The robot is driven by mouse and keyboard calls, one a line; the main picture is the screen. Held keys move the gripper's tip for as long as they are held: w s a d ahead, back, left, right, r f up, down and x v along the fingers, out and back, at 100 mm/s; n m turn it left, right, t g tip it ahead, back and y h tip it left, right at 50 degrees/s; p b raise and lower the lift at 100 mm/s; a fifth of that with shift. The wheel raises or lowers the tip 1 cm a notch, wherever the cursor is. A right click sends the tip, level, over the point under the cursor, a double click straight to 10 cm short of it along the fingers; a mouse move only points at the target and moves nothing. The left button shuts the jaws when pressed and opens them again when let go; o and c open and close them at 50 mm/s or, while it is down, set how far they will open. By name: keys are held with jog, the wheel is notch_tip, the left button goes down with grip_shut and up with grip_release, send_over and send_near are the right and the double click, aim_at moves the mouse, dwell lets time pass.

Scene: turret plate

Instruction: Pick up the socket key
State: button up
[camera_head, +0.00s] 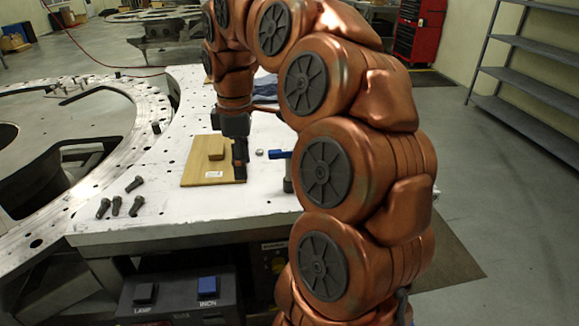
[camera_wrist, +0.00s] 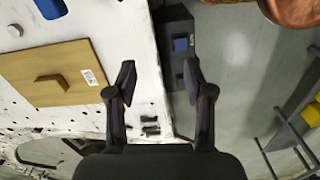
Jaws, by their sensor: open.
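A tool with a blue crossbar (camera_head: 279,154) on a grey upright shaft, which looks like the socket key, stands on the white plate (camera_head: 230,210), partly hidden by my arm. Its blue part (camera_wrist: 51,7) is cut off at the top left of the wrist view. My gripper (camera_head: 240,176) points down by the right edge of the wooden board, left of the tool in the head view. In the wrist view its fingers (camera_wrist: 158,80) are apart with nothing between them.
The wooden board (camera_head: 200,177) carries a wooden block (camera_head: 217,148). A small bolt head (camera_head: 259,153) is beside the tool. Several dark bolts (camera_head: 117,206) lie at the plate's front left. A control box (camera_head: 170,305) with a blue button sits below the plate's front edge.

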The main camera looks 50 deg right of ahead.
jog(key=w+d, duration=0.2)
jog(key=d, duration=0.5)
jog(key=n, duration=0.1)
send_near(290, 149)
notch_tip(290, 149, down, 5)
jog(key=shift+f+b, duration=0.1)
jog(key=shift+b, duration=0.2)
jog(key=shift+s+a+f+p, duration=0.1)
jog(key=shift+f+p, duration=0.4)
jog(key=shift+f, duration=1.4)
jog(key=shift+a+f+p, duration=0.1)
jog(key=shift+f+p, duration=0.35)
jog(key=shift+f, duration=1.5)
jog(key=shift+c, duration=0.4)
grip_shut()
